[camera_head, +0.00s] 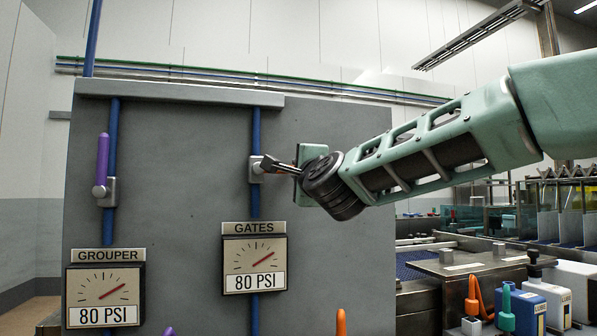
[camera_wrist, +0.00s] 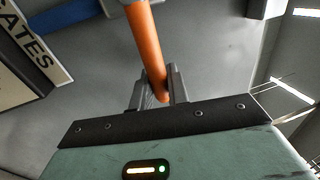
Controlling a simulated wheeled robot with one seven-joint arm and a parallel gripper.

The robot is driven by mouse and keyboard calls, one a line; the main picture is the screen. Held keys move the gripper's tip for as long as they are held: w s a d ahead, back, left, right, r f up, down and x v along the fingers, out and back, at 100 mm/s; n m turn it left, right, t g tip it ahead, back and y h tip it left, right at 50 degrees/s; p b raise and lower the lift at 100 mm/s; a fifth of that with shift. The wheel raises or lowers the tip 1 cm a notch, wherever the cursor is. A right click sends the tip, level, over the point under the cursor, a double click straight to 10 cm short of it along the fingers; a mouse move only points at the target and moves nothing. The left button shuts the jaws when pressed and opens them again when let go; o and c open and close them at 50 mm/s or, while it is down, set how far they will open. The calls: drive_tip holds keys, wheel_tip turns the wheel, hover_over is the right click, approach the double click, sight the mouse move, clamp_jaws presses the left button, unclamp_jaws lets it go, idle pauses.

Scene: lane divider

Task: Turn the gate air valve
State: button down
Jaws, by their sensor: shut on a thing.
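The gate air valve (camera_head: 256,169) sits on a blue pipe above the GATES gauge (camera_head: 254,258), which reads 80 PSI. Its orange handle (camera_wrist: 146,40) shows in the wrist view, running from the valve down between my fingers, across the line of the blue pipe (camera_wrist: 65,15). My gripper (camera_head: 277,165) reaches in from the right in the head view, its fingers at the valve. In the wrist view my gripper (camera_wrist: 160,88) is shut on the orange handle near its free end. In the head view the handle is hidden by my fingers.
The GROUPER valve's purple handle (camera_head: 102,160) stands upright at left, above its gauge (camera_head: 103,296), also at 80 PSI. The grey panel (camera_head: 180,190) is close behind my fingers. Machinery and bottles (camera_head: 520,305) fill the lower right.

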drive_tip(key=c, duration=1.4)
unclamp_jaws()
drive_tip(key=shift+s, duration=0.1)
drive_tip(key=b+v, duration=0.2)
drive_tip(key=v, duration=1.5)
drive_tip(key=shift+b, duration=0.35)
drive_tip(key=shift+s+f, duration=0.15)
drive_tip(key=shift+f, duration=0.1)
